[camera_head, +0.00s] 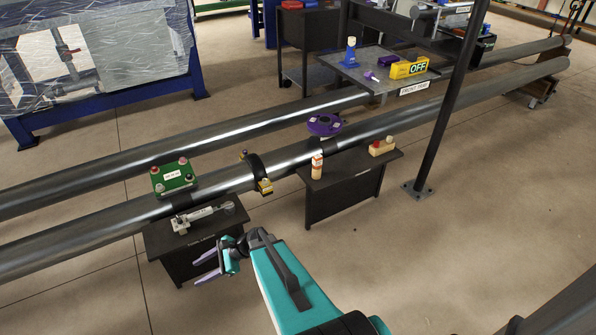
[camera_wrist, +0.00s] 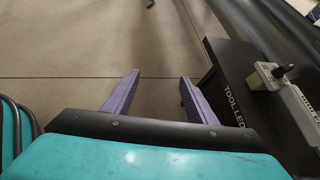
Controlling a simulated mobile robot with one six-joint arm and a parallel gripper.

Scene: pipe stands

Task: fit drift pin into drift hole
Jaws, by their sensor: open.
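My gripper (camera_head: 205,266) is open and empty, low beside the front of the left dark stand. In the wrist view its two lilac fingers (camera_wrist: 160,76) are spread apart over bare floor. A small lilac pin-like piece (camera_head: 371,76) lies on the grey front tray at the back, far from my gripper; it may be the drift pin. A purple round flange (camera_head: 325,124) with pale fittings on top sits at the pipes. A green plate (camera_head: 173,177) with red and pale knobs sits on the left part of the pipes. I cannot tell which piece has the drift hole.
The left stand, a tool ledge (camera_wrist: 232,70), holds a grey tool (camera_head: 205,217). Two long pipes and a dark post (camera_head: 452,100) cross the scene. Front-right floor is clear.

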